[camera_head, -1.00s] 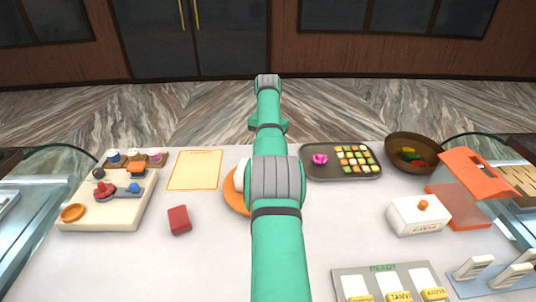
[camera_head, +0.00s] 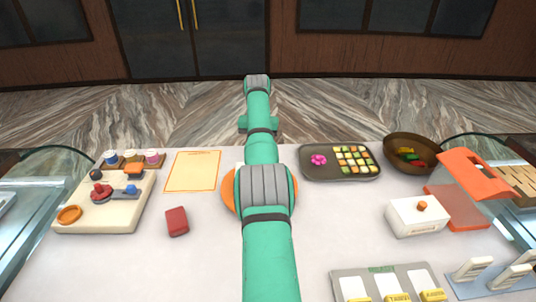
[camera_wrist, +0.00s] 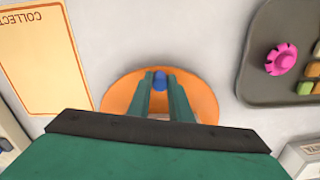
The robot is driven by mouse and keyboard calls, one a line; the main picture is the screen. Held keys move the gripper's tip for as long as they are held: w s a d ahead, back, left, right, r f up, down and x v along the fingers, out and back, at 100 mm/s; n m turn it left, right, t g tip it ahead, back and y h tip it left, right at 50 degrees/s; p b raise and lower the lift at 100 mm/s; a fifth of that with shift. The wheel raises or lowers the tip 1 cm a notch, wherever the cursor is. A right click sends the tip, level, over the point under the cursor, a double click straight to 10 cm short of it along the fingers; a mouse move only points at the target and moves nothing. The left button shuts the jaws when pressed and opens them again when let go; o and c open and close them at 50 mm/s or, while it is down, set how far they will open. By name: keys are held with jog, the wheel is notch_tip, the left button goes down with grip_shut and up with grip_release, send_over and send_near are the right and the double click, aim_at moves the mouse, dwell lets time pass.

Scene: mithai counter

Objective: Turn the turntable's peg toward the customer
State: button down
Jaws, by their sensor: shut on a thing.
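The turntable is an orange disc (camera_wrist: 205,97) lying flat on the white counter. In the head view only its edges (camera_head: 229,193) show on both sides of my arm. A blue peg (camera_wrist: 160,77) stands near the disc's far edge in the wrist view. My gripper (camera_wrist: 160,86) is over the disc, its two green fingers shut on the peg. In the head view the arm hides the gripper and the peg. The middle and near part of the disc are hidden by the fingers and the gripper body.
An orange-bordered sheet (camera_head: 193,171) and a red block (camera_head: 177,221) lie left of the turntable. A dark tray (camera_head: 343,176) with a pink flower (camera_head: 318,160) and sweets is to the right. A white box (camera_head: 417,216) stands further right. Bare counter lies between.

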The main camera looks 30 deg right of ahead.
jog(key=shift+w+a, duration=0.1)
jog(key=shift+a, duration=0.15)
dwell(0.3)
jog(key=c, duration=1.6)
grip_release()
jog(key=shift+d, duration=0.1)
